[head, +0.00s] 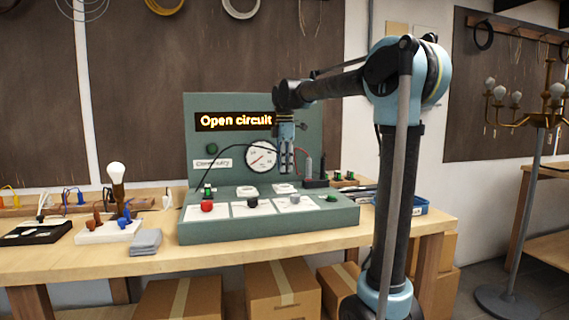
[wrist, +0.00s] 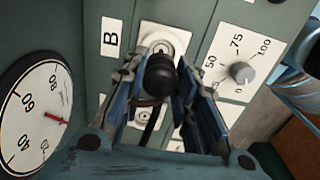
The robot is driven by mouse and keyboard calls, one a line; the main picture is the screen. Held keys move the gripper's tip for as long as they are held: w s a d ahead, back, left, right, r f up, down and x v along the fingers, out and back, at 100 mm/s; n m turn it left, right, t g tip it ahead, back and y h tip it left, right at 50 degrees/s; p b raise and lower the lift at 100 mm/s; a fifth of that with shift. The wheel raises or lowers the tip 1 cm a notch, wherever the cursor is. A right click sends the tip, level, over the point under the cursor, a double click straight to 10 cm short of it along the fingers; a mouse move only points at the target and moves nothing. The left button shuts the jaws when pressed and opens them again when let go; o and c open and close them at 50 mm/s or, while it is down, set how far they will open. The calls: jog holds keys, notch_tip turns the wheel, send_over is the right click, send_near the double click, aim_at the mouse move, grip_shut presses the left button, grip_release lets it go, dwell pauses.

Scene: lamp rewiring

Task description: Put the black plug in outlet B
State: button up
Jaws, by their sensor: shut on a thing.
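In the wrist view, the black plug (wrist: 160,75) is between the two blue fingers of my gripper (wrist: 168,85), which is shut on it. A dark lead runs down from the plug. The round white outlet (wrist: 165,40) beside the label B (wrist: 109,38) lies just beyond the plug, which covers its lower part. I cannot tell whether the plug touches the outlet. In the head view, my gripper (head: 286,160) points down over the right part of the green test bench, in front of its upright panel; the plug is not clear there.
The green bench (head: 300,220) has a lit "Open circuit" display (head: 234,121), a round meter (head: 261,156) and a red knob (head: 207,206). Dark posts (head: 315,168) stand right of my gripper.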

jog(key=shift+f, duration=2.35)
jog(key=shift+s+f, duration=0.1)
jog(key=shift+f, duration=0.35)
jog(key=o, duration=1.1)
jog(key=shift+r, duration=0.1)
